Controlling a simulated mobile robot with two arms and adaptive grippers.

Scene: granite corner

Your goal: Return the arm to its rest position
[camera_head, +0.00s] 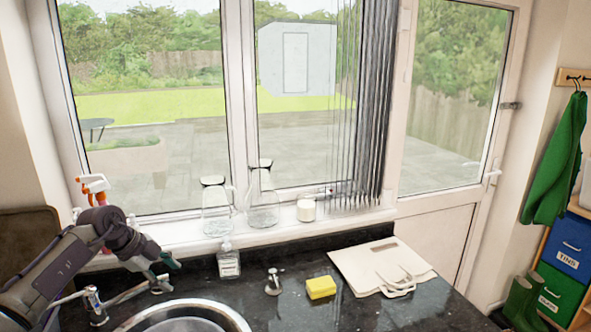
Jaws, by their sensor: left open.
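My left arm comes in from the left, over the counter beside the sink. My left gripper (172,264) is open and empty, near the tap and left of the soap bottle (228,261). It is apart from the soap bottle. Its fingers are small in the picture and partly hidden by my own wrist. My right gripper is not in view.
A round steel sink (232,316) lies at the front, with a tap (95,303) on its left. A yellow sponge (321,287) and a cream bag (350,262) lie on the dark counter. Glass jugs (216,212) and an orange-topped spray bottle (95,186) stand by the window.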

